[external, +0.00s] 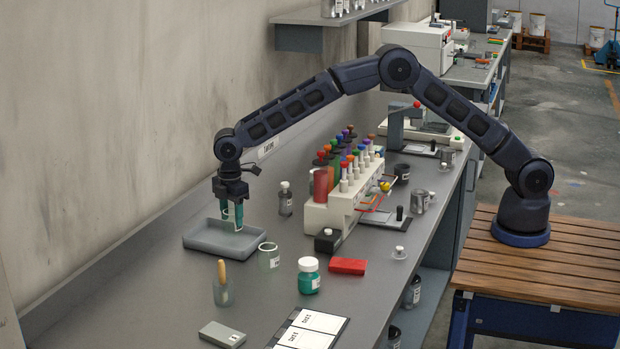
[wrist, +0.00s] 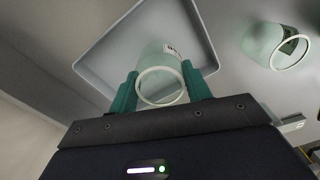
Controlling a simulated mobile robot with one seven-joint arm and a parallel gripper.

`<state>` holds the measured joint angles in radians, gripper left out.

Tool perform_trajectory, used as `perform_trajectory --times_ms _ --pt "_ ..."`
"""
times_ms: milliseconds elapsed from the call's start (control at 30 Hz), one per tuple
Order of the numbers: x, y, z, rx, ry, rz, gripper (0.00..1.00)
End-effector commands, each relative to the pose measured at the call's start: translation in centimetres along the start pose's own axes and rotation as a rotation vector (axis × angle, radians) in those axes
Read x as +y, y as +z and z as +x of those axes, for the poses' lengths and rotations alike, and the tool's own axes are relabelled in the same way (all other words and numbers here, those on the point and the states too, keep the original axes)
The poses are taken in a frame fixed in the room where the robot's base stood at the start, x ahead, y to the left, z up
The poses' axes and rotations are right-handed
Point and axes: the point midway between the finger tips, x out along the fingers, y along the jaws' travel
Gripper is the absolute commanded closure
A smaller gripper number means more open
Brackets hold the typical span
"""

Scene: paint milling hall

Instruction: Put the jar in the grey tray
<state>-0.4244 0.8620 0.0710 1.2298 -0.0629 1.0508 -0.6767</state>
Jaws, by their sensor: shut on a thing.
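My gripper (external: 232,210) points down over the grey tray (external: 208,246) at the left of the bench. Its teal fingers also show in the wrist view (wrist: 161,88). They are shut on a clear, greenish glass jar (wrist: 160,62) with a pale rim and a small label. The held jar (external: 239,220) is partly hidden by the fingers in the external view. The shallow tray also shows behind the jar in the wrist view (wrist: 112,58). The jar is over the tray's inside; I cannot tell whether its base touches the floor.
A similar glass jar (external: 268,257) stands just right of the tray, as the wrist view (wrist: 262,45) shows.

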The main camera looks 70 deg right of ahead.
Motion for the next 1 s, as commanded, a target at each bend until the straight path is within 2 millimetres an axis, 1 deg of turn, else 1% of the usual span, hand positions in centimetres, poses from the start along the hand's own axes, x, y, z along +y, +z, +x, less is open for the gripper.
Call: perform_trajectory --times_ms 100,233,667,700,767,800,1000 --pt "-0.1 0.0 1.8 -0.002 -0.002 0.000 0.74" --pt "-0.1 0.0 3.3 -0.002 -0.002 0.000 0.74" --pt "0.0 0.0 3.9 -0.001 -0.001 0.000 0.74" --pt "0.0 0.0 3.9 0.000 -0.001 0.000 0.44" --pt "0.0 0.0 3.9 0.000 -0.001 0.000 0.32" --pt "0.0 0.0 3.9 0.000 -0.001 0.000 0.30" --pt "0.0 0.0 3.9 0.000 -0.001 0.000 0.30"
